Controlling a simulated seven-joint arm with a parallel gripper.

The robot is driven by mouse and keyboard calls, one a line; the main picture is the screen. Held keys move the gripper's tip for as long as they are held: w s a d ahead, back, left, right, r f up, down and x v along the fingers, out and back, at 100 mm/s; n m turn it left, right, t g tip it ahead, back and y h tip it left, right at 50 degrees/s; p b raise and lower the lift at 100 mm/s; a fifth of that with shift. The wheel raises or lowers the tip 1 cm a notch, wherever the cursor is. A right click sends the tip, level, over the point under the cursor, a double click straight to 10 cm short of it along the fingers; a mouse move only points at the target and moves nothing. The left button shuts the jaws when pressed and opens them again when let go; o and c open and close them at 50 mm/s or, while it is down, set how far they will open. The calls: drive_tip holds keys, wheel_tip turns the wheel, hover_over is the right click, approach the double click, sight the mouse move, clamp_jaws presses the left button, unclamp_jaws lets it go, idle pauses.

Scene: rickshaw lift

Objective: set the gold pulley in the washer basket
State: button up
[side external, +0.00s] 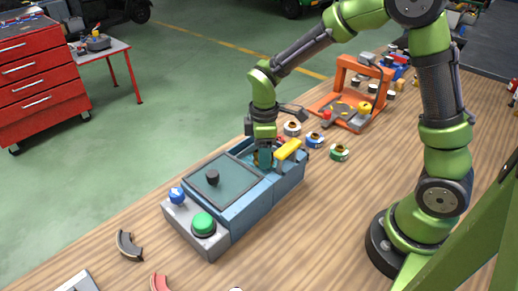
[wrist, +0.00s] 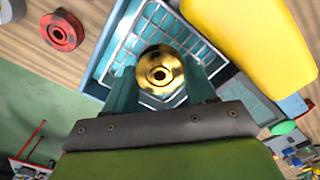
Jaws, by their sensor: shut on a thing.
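The gold pulley (wrist: 160,70) is a shiny round disc with a central hole, between the two teal fingers of my gripper (wrist: 162,84) in the wrist view. My gripper is shut on it. Beyond the pulley is the white wire washer basket (wrist: 128,45), inside the teal-walled opening of the blue washer (side external: 250,205). In the side view my gripper (side external: 263,158) reaches down into the washer's open rear part, and the pulley is hard to make out there. I cannot tell whether the pulley touches the basket floor.
A yellow handle (side external: 288,149) stands right beside my gripper. The washer has a green button (side external: 203,223) and a blue knob (side external: 177,195). Several coloured pulleys, one green (side external: 339,152), lie behind and right of it. An orange frame (side external: 350,95) stands farther back.

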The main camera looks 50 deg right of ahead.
idle(0.3)
drive_tip(key=o, duration=1.6)
drive_tip(key=shift+r, duration=3.45)
